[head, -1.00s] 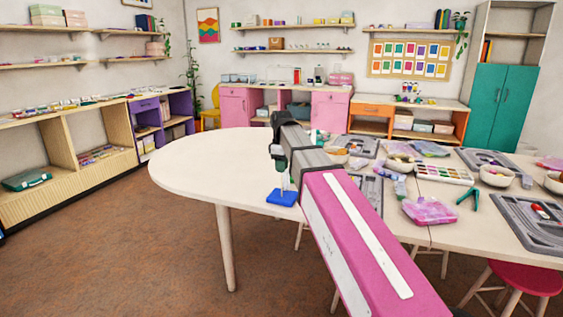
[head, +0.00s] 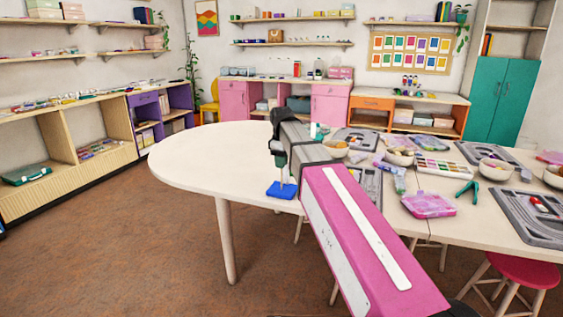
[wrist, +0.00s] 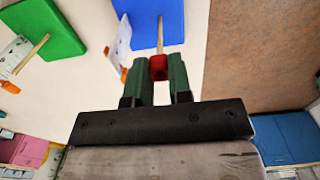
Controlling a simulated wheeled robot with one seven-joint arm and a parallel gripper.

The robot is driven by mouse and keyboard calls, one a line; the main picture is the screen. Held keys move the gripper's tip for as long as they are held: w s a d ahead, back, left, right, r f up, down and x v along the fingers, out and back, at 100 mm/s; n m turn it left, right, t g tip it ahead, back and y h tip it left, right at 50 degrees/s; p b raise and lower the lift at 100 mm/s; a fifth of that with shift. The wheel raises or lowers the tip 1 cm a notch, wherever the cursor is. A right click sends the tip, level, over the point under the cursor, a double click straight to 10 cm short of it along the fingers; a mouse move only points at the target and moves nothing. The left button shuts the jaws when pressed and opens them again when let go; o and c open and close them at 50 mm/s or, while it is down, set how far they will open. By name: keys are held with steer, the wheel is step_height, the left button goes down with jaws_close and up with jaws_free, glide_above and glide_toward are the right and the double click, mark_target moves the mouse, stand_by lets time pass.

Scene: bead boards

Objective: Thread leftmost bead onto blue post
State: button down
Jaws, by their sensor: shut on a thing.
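A red bead (wrist: 158,67) is held between the two green fingers of my gripper (wrist: 161,78) in the wrist view. The blue board (wrist: 159,12) carries a thin wooden post (wrist: 160,37), which lines up with the bead and meets its edge in this view. I cannot tell whether the post enters the bead. In the head view my gripper (head: 281,165) is over the blue board (head: 281,190) near the table's front edge, and the bead cannot be made out there.
A green board (wrist: 42,27) with its own post stands left of the blue board. A white card-like piece (wrist: 119,40) stands between them, close to my left finger. The left end of the table (head: 190,163) is clear. Trays, bowls and a pink case (head: 428,204) crowd the right side.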

steer(key=shift+f, duration=1.4)
stand_by(0.6)
steer(key=c, duration=1)
jaws_free()
steer(key=shift+o, duration=0.2)
step_height(320, 180, up, 11)
steer(key=shift+f, duration=0.1)
